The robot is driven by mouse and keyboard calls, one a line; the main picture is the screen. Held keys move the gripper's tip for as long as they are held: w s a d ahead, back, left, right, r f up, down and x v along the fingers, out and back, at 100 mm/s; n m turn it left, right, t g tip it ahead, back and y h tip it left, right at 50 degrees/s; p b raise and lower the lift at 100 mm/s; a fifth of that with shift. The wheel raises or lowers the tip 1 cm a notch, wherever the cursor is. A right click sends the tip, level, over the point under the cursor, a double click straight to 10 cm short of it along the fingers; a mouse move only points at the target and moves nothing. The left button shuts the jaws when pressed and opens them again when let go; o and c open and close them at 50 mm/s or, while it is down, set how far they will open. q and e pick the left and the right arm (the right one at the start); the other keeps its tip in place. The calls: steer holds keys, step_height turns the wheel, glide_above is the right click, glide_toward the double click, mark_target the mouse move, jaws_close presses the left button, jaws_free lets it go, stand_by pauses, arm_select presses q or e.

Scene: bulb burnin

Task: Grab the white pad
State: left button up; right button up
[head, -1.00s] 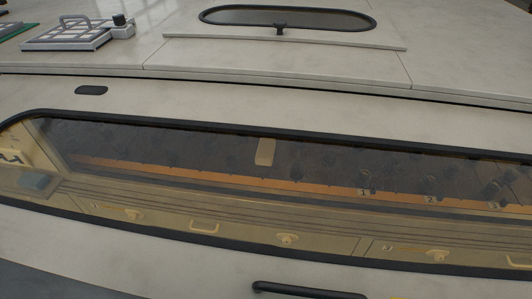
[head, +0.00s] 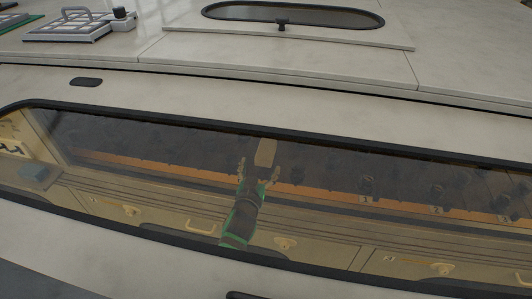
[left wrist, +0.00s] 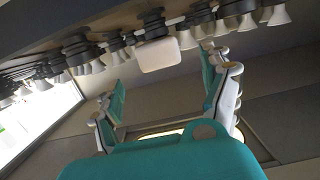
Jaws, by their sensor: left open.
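The white pad (left wrist: 158,54) is a rounded pale block in the left wrist view, hanging from a dark mount among the lamps. In the head view it shows as a yellowish block (head: 266,152) behind the tinted window. My left gripper (head: 258,172) is behind that window, its fingertips just below the pad. In the left wrist view its teal and white fingers (left wrist: 163,78) are spread wide with nothing between them. The pad lies ahead, between the lines of the fingers; contact is not seen. My right gripper is out of view.
Rows of lamps (left wrist: 242,18) hang on both sides of the pad, close to the right finger. Dark fittings and an orange rail (head: 330,193) run along the inside. The window frame (head: 400,146) edges the opening. A grid-topped box (head: 68,31) sits on the upper surface.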

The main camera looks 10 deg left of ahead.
arm_select(q)
steer(key=w, duration=0.2)
steer(key=shift+w+f, duration=0.25)
steer(key=shift+w, duration=0.1)
steer(key=w, duration=0.5)
steer(key=shift+w+f+b, duration=0.1)
steer(key=shift+f+b, duration=0.1)
steer(key=shift+b, duration=0.1)
steer(key=c, duration=1.2)
steer(key=shift+r, duration=0.1)
